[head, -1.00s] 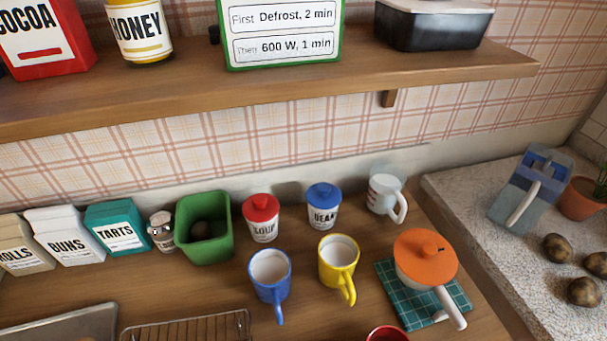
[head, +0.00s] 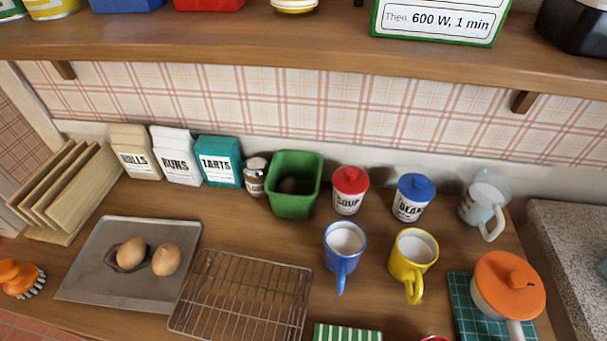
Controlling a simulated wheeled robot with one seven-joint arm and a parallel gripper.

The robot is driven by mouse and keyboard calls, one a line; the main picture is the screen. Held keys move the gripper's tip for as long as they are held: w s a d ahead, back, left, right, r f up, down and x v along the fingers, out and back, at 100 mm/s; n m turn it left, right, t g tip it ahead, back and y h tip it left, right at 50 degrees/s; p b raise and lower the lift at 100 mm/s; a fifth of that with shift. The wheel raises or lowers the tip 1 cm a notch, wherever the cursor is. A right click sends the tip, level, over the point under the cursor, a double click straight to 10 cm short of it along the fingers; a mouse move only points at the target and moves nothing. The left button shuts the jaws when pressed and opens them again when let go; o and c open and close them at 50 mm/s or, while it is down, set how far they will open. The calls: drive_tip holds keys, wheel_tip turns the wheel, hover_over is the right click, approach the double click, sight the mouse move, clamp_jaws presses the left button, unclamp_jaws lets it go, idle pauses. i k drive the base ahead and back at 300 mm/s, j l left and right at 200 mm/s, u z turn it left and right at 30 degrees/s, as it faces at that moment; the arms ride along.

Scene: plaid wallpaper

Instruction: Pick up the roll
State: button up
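Two round, light brown items that look like bread rolls lie on a grey metal baking tray (head: 90,285) at the left of the counter. The left roll (head: 131,253) sits over a dark patch on the tray. The right roll (head: 166,259) lies close beside it. A beige bag labelled ROLLS (head: 135,152) stands at the back against the wall. My gripper is not in view.
A wire cooling rack (head: 243,298) lies right of the tray. Behind are a teal TARTS bag (head: 220,161) and a green bin (head: 294,185) with something dark inside. A wooden rack (head: 65,190) and an orange brush (head: 20,277) are at the left. Mugs stand right.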

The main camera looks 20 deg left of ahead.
sight(130, 255)
drive_tip(key=j+u, duration=0.15)
drive_tip(key=u, duration=0.35)
drive_tip(key=i+j+u, duration=0.1)
drive_tip(key=u, duration=0.4)
drive_tip(key=j+u, duration=0.15)
drive_tip(key=u, duration=0.35)
drive_tip(key=i+l, duration=0.05)
